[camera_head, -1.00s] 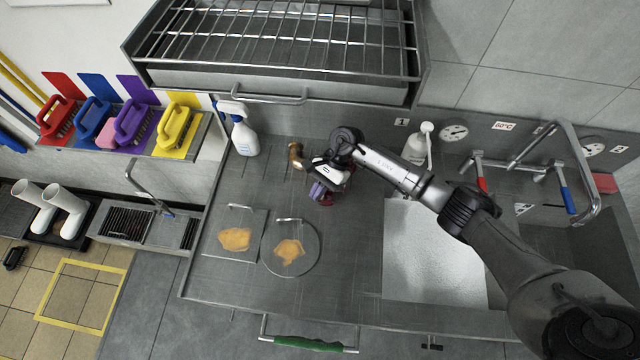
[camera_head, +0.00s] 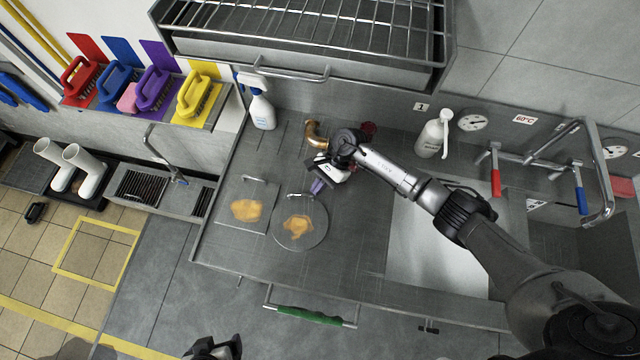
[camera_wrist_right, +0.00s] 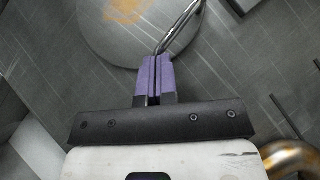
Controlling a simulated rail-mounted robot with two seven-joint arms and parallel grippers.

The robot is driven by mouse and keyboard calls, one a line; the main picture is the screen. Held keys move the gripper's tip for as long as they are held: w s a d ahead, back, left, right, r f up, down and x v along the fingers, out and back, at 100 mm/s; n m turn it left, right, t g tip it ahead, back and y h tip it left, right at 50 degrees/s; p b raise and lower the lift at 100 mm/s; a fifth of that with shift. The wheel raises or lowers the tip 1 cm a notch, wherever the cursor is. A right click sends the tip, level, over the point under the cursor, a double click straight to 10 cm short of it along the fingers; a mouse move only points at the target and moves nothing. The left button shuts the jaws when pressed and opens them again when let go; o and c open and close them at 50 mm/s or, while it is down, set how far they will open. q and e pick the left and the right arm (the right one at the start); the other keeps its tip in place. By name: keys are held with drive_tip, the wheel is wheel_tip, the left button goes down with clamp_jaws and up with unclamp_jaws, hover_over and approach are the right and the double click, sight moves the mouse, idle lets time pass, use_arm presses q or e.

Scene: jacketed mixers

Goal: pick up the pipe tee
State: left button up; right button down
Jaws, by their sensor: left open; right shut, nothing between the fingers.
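A curved brass pipe fitting (camera_head: 315,134) lies on the steel counter near the back; I cannot tell for sure that it is the pipe tee. Part of it shows at the lower right of the right wrist view (camera_wrist_right: 292,158). My right gripper (camera_head: 318,186) is on the front side of the fitting, over the counter by the round lid. Its purple fingers (camera_wrist_right: 154,72) are shut and empty, with the lid's wire handle showing close to their tips. My left gripper (camera_head: 216,350) is open at the bottom edge of the head view, far from the fitting and partly cut off.
A round lid (camera_head: 315,236) and a square lid (camera_head: 228,213) lie on the counter. A red object (camera_head: 368,129) stands behind my right wrist. A spray bottle (camera_head: 262,110) and a white bottle (camera_head: 432,138) stand along the back. A wire rack (camera_head: 300,22) overhangs the counter.

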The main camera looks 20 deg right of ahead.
sight(310, 195)
drive_tip(key=a, duration=0.1)
drive_tip(key=s+a, duration=0.1)
drive_tip(key=a, duration=0.1)
drive_tip(key=shift+s+a+f, duration=0.1)
drive_tip(key=shift+a, duration=0.05)
drive_tip(key=b+v, duration=0.1)
drive_tip(key=v, duration=0.8)
drive_tip(key=c, duration=1.8)
unclamp_jaws()
drive_tip(key=shift+d+r, duration=0.2)
drive_tip(key=shift+r, duration=0.1)
drive_tip(key=o, duration=0.3)
drive_tip(key=shift+d+r, duration=0.2)
drive_tip(key=o, duration=1.5)
